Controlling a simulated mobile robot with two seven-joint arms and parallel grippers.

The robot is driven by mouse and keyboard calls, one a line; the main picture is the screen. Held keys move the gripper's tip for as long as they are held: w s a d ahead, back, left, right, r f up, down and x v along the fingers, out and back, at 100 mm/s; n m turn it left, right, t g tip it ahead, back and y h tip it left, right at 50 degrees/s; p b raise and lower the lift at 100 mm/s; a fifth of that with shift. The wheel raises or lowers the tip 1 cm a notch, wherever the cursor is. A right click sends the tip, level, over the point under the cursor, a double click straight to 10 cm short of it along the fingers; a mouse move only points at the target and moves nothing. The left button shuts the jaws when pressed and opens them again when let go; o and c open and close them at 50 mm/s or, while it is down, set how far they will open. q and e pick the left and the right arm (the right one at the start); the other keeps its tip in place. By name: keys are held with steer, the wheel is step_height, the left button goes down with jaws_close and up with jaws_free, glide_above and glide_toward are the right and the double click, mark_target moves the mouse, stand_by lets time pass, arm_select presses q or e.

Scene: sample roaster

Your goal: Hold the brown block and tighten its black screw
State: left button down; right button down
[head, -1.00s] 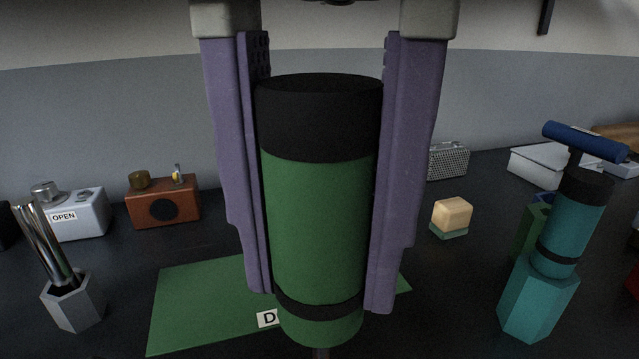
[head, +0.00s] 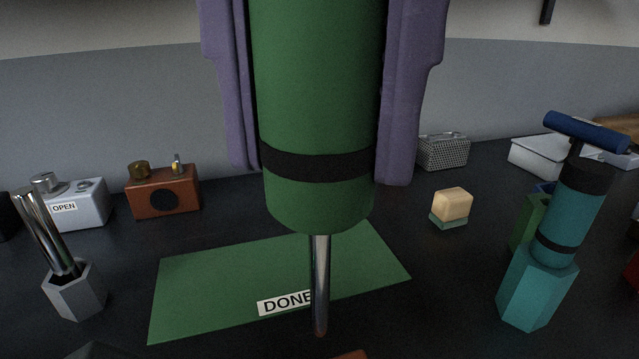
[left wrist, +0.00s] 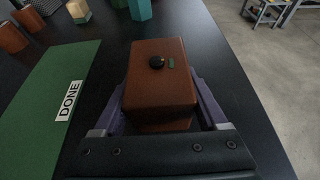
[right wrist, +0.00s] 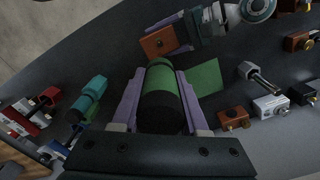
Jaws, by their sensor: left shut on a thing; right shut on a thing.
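The brown block (left wrist: 158,90) is between the purple fingers of my left gripper (left wrist: 160,105), which is shut on it. The black screw (left wrist: 156,62) stands on the block's face, beside a small green mark. The block also shows in the right wrist view (right wrist: 160,42); in the head view only a sliver shows at the bottom edge (head: 352,354). My right gripper (head: 318,172) is shut on a green screwdriver (head: 315,110) with black bands. Its steel shaft (head: 320,285) points down, its tip just above that sliver in the picture; contact cannot be told.
A green mat labelled DONE (head: 215,285) lies behind the shaft. Left stand a grey holder (head: 75,295), a grey OPEN box (head: 78,205) and another brown box (head: 165,198). Right stand a small cream-topped block (head: 452,205) and a teal holder (head: 538,295) with a teal-and-blue tool.

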stand_by(0.4)
arm_select(q)
jaws_free()
